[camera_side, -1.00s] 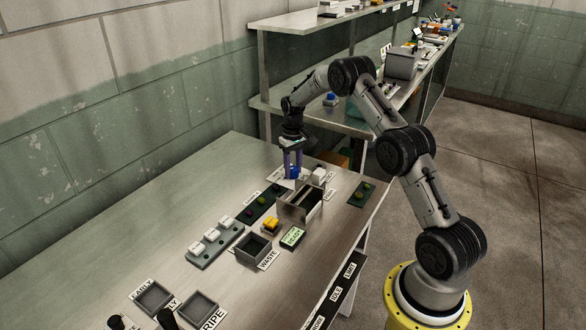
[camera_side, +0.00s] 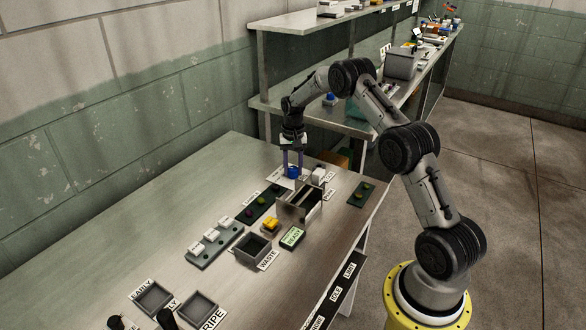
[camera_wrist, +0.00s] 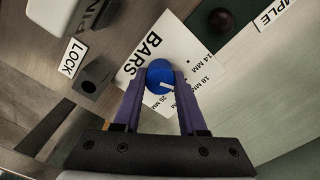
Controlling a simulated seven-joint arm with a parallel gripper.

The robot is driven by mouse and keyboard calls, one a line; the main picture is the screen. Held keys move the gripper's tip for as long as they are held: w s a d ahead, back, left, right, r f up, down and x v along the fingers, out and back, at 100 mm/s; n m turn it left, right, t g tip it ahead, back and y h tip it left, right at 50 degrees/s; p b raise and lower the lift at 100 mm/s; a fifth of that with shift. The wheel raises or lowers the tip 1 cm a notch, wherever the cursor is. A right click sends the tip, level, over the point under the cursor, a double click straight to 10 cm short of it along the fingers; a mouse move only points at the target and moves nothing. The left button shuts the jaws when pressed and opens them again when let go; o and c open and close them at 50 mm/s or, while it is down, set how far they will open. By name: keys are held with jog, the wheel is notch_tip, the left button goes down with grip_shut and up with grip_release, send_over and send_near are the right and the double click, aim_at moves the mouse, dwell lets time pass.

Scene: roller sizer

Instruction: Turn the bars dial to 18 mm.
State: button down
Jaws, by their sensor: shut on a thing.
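The bars dial is a round blue knob (camera_wrist: 158,72) with a white pointer mark, set on a white plate lettered BARS (camera_wrist: 140,58). The pointer aims right and slightly down, toward the right finger and the 18 MM side of the scale. The right finger hides part of the scale, so I cannot tell the exact setting. My gripper (camera_wrist: 160,82) has its two purple fingers shut on the knob, one on each side. In the side view, the blue knob (camera_side: 292,172) shows low between the fingers of my gripper (camera_side: 293,168).
A LOCK label (camera_wrist: 72,57) and dark block (camera_wrist: 96,76) lie left of the dial. The metal sizer box (camera_side: 300,207) and a white block (camera_side: 318,175) stand close by. The waste bin (camera_side: 252,250) and display (camera_side: 292,237) are nearer the front.

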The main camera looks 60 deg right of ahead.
aim_at(293, 167)
jog(key=shift+r, duration=0.1)
dwell(0.3)
jog(key=shift+c, duration=2.3)
grip_release()
notch_tip(293, 167, up, 14)
